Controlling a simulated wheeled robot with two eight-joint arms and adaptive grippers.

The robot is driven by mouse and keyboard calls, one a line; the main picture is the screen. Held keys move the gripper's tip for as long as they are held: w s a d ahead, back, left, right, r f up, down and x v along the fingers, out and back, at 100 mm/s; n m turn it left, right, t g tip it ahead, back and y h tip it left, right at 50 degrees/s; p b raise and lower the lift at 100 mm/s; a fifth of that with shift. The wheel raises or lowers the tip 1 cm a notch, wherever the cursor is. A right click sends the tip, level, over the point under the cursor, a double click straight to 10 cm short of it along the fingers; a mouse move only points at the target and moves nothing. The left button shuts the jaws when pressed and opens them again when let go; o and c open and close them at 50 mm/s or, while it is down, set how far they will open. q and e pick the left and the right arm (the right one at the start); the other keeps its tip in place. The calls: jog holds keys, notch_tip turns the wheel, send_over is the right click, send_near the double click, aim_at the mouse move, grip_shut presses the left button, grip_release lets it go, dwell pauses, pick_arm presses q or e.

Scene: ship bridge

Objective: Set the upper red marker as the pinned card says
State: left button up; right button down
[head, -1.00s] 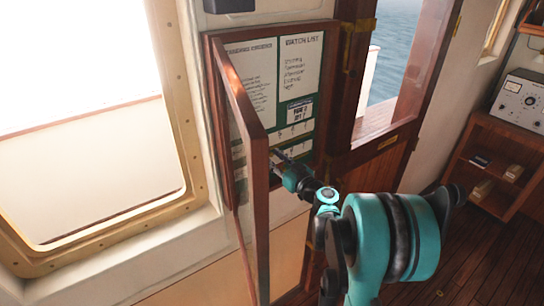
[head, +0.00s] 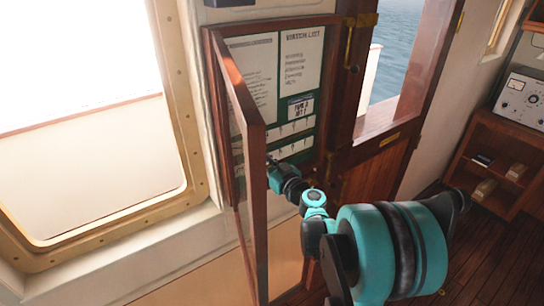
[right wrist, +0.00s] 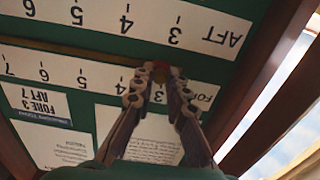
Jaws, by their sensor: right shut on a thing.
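The upper red marker (right wrist: 159,72) shows as a bit of red between the fingertips of my right gripper (right wrist: 158,77), which is shut on it. The right wrist view shows the board upside down. The pinned card (right wrist: 41,103) reads FORE 3, AFT 7; it also shows in the head view (head: 301,107). The AFT strip (right wrist: 150,25) is partly in view. The lower marker is not visible. My left gripper is out of view.
The case's wooden glazed door (head: 240,105) stands open towards me, just left of my right arm. A watch list sheet (head: 301,60) hangs on the board. A window is at left, a wooden door (head: 375,165) at right.

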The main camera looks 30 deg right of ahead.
jog(key=shift+s+a, duration=0.1)
jog(key=shift+a, duration=0.4)
jog(key=c, duration=1.5)
grip_release()
jog(key=shift+a, duration=0.15)
jog(key=s, duration=1.2)
jog(key=shift+d, duration=0.45)
